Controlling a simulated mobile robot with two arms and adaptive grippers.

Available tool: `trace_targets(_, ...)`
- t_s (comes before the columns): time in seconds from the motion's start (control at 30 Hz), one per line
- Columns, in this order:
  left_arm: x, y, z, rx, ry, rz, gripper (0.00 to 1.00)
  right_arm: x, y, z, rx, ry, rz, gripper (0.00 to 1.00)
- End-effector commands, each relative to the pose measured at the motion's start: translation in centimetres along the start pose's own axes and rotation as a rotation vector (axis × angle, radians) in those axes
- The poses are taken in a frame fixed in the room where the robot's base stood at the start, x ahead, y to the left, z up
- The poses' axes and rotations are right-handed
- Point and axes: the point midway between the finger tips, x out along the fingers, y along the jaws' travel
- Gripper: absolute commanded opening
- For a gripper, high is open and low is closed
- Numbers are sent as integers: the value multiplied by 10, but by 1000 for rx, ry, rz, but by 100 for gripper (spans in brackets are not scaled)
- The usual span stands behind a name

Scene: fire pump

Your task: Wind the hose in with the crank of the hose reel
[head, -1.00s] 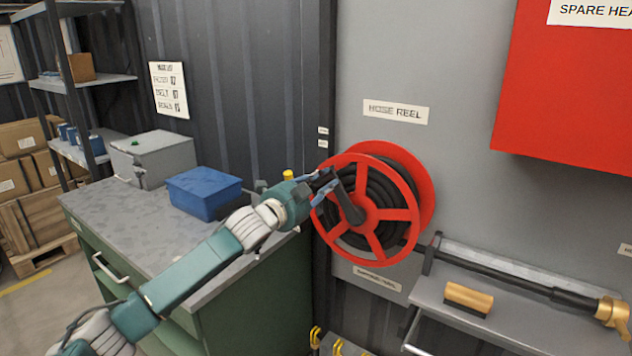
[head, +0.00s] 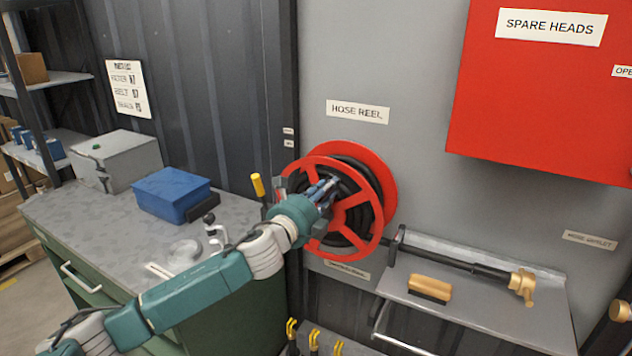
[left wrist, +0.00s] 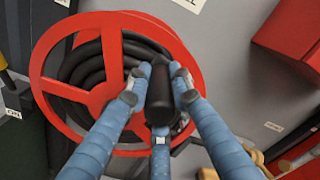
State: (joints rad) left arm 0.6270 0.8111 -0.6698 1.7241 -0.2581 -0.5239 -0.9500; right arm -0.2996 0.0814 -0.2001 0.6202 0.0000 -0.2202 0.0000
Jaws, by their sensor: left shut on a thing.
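The hose reel (head: 388,183) has red flanges and hangs on the grey wall panel. Black hose (head: 364,212) lies coiled between its flanges; coils also show in the left wrist view (left wrist: 84,72). My left gripper (head: 326,190) is in front of the reel's left part and hides some of it in the head view. In the left wrist view its blue fingers (left wrist: 160,92) are shut around the black crank handle (left wrist: 160,100), which points towards the camera. The crank arm is mostly hidden. My right gripper is not in view.
A black pipe with a brass end (head: 522,284) and a wooden-handled brush (head: 430,288) are at the shelf (head: 480,318) right of the reel. A red cabinet (head: 540,100) hangs above. A blue bin (head: 172,194) stands on the green-sided bench; a yellow-handled lever (head: 258,186) rises beside my arm.

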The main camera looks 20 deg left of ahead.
Motion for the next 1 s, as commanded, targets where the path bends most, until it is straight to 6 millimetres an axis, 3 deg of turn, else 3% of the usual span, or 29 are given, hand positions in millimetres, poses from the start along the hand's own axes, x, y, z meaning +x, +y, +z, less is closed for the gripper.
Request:
trace_targets(0.4,0,-6,-20,11,5,-5,0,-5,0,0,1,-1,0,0)
trace_targets(0.87,0,-5,-22,9,7,-3,0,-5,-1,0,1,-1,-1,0)
trace_targets(0.9,0,-5,-22,9,7,-3,29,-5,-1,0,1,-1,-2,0)
trace_targets(0.97,0,-5,-22,9,6,-2,40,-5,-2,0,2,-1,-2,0)
trace_targets(1.0,0,-5,-21,10,5,-2,40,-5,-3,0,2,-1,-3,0)
